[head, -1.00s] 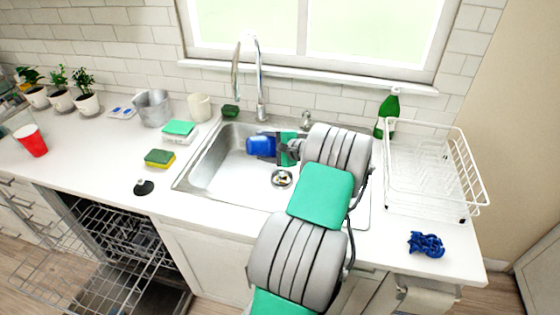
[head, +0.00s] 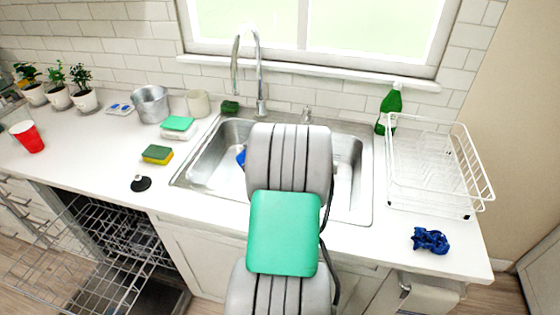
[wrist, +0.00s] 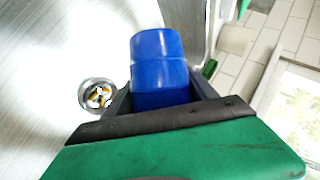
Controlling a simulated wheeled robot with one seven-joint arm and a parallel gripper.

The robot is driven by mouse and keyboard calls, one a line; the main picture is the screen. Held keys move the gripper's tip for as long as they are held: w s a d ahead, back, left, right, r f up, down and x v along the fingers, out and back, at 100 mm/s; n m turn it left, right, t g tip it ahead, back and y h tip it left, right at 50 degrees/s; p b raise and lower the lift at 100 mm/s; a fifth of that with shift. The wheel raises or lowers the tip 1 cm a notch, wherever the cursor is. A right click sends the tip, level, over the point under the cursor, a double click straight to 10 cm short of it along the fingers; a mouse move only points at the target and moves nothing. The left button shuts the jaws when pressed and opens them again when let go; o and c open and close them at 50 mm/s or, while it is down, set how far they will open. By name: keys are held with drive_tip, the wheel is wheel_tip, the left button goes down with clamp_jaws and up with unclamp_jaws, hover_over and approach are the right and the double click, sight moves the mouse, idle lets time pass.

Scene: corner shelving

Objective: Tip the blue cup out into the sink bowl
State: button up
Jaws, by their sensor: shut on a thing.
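The blue cup (wrist: 158,65) is between the fingers of my gripper (wrist: 160,95) in the wrist view, and the fingers are shut on it. In the head view only a small blue edge of the cup (head: 241,156) shows, left of my arm. The rest of the cup and my gripper are hidden behind the arm there. The sink bowl (head: 207,160) is metal and lies around and below the cup. In the wrist view its drain (wrist: 97,95) shows left of the cup, with small yellowish and white bits in it. I cannot tell whether anything is in the cup.
The faucet (head: 261,80) stands behind the sink. A white dish rack (head: 430,170) and green bottle (head: 390,105) are on the right, with a blue cloth (head: 430,240) in front. A sponge (head: 157,154) and dark stopper (head: 139,183) lie left. The dishwasher rack (head: 110,235) is pulled out below.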

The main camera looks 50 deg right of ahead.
sight(242, 154)
wheel_tip(242, 154, down, 2)
drive_tip(key=b, duration=0.1)
drive_tip(key=n+h+b, duration=0.1)
drive_tip(key=shift+w+f+g+h+b, duration=0.1)
drive_tip(key=shift+f+g+h+b, duration=0.1)
drive_tip(key=shift+g+h+b, duration=0.15)
drive_tip(key=f+n+g+h+b, duration=0.1)
drive_tip(key=b, duration=0.1)
drive_tip(key=shift+a+f+b, duration=0.1)
drive_tip(key=shift+b, duration=0.3)
drive_tip(key=shift+w+a+r+n+h, duration=0.25)
drive_tip(key=shift+r+n+h, duration=0.15)
drive_tip(key=shift+n, duration=0.1)
drive_tip(key=b, duration=0.1)
drive_tip(key=a+n+h+b, duration=0.1)
drive_tip(key=b, duration=0.1)
drive_tip(key=shift+w+r+g, duration=0.3)
drive_tip(key=shift+w+g, duration=0.05)
drive_tip(key=r, duration=0.1)
drive_tip(key=h, duration=0.1)
drive_tip(key=a+r+n, duration=0.1)
drive_tip(key=shift+w+r+g+h+b, duration=0.3)
drive_tip(key=shift+h+b, duration=0.05)
drive_tip(key=shift+b, duration=0.05)
drive_tip(key=shift+w+a+r+n+g+h+b, duration=0.15)
drive_tip(key=shift+a+r+n+g+h+b, duration=0.15)
drive_tip(key=shift+r+n+h+b, duration=0.5)
